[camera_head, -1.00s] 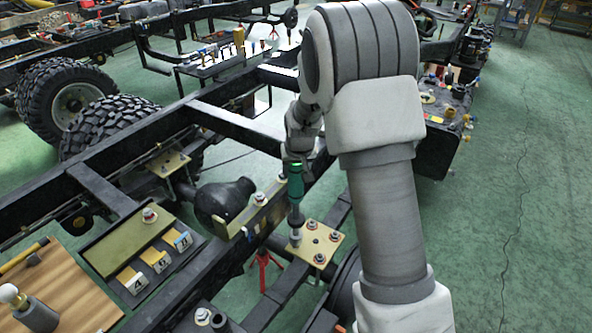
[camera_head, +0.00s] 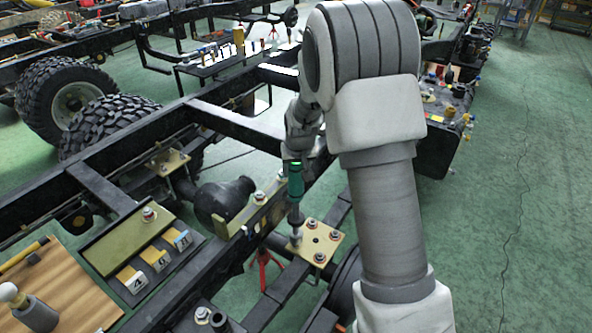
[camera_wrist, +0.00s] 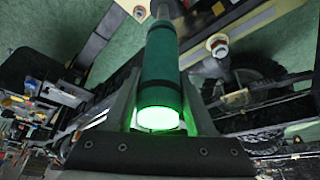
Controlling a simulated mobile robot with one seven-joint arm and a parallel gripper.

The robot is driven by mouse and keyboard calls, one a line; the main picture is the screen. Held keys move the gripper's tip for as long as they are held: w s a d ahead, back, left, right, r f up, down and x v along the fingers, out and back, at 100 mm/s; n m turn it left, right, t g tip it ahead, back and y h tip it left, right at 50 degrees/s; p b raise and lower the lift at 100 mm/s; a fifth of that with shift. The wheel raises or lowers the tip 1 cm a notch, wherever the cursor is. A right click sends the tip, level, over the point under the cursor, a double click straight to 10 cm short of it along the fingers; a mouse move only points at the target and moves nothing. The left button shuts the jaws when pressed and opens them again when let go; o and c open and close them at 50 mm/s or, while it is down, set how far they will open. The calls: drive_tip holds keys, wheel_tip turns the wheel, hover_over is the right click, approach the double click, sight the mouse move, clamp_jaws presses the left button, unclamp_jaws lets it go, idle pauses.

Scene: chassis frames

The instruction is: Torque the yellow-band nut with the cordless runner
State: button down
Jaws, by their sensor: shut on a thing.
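My gripper (camera_head: 296,160) is shut on the cordless runner (camera_head: 296,185), a green cylinder held upright with its shaft pointing down. In the wrist view the runner (camera_wrist: 161,70) sits between the fingers, and its near end glows bright green. The runner's socket end is over the left corner nut of a brass plate (camera_head: 314,236) on the chassis frame, and appears to touch it. The socket hides that nut, so I cannot tell its band colour. Other nuts (camera_head: 320,258) stand uncovered on the plate. No yellow band is clearly legible.
A dark tray (camera_head: 100,262) with numbered tags and a nut (camera_head: 149,214) lies left of the runner. A wooden board (camera_head: 75,290) with a hammer is at the lower left. Black frame rails (camera_head: 110,192) surround the plate. Green floor (camera_head: 500,200) is open at right.

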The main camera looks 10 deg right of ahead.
sight(296, 180)
drive_tip(key=shift+w+f+b, duration=0.1)
drive_tip(key=shift+f+b, duration=1.25)
drive_tip(key=shift+f, duration=0.25)
idle(2.2)
drive_tip(key=shift+s+f, duration=0.2)
drive_tip(key=shift+f, duration=0.1)
idle(1.8)
drive_tip(key=shift+r, duration=0.2)
idle(0.6)
drive_tip(key=shift+w+r+p, duration=0.2)
drive_tip(key=shift+r+p, duration=0.55)
drive_tip(key=shift+r, duration=0.95)
